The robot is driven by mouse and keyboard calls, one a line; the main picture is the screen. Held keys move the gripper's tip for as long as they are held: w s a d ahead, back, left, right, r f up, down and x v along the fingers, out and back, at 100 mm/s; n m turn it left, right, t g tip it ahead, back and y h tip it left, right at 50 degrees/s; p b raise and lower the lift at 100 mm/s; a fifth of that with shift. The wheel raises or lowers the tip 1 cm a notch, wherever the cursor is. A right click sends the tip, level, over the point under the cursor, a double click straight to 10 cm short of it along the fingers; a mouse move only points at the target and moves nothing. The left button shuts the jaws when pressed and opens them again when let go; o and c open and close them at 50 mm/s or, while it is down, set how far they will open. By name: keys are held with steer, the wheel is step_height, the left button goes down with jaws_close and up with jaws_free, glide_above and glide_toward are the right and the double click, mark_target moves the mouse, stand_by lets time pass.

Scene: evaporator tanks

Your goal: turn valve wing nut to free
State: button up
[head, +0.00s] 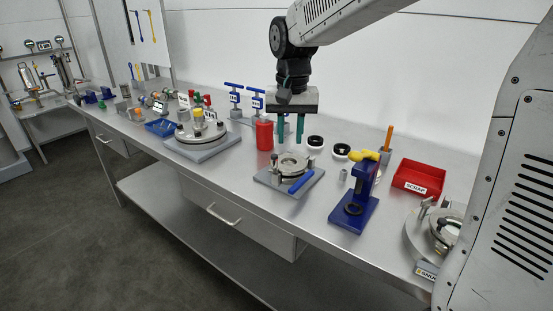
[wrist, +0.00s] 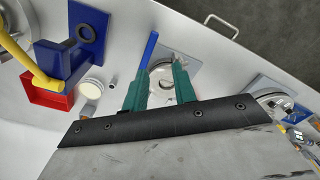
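My gripper (head: 290,142) hangs fingers-down over the bench, with its two teal fingers apart and nothing seen between them. A grey plate fixture (head: 268,179) with a round metal ring (head: 292,164) and a blue lever handle (head: 302,183) lies below and in front of it. In the wrist view the ring (wrist: 163,76) shows between and beyond the fingertips (wrist: 160,72), with the blue handle (wrist: 150,48) beside the left finger. The fingers appear apart from the fixture. I cannot make out a wing nut for certain; it is too small or partly hidden.
A red cylinder (head: 264,136) stands close left of my gripper. A blue press (head: 355,200) with a yellow handle and a red scrap bin (head: 419,178) stand to the right. A round lidded unit (head: 202,134) is at left. The bench front is mostly clear.

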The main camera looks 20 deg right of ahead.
steer(key=m, duration=0.1)
glide_toward(276, 168)
steer(key=shift+w+d+f, duration=0.15)
steer(key=shift+w+d, duration=0.05)
steer(key=shift+w, duration=0.35)
steer(key=shift+w+d+f, duration=0.2)
steer(key=shift+w, duration=0.35)
step_height(276, 168, down, 8)
steer(key=shift+r, duration=0.15)
steer(key=shift+c, duration=0.4)
jaws_close()
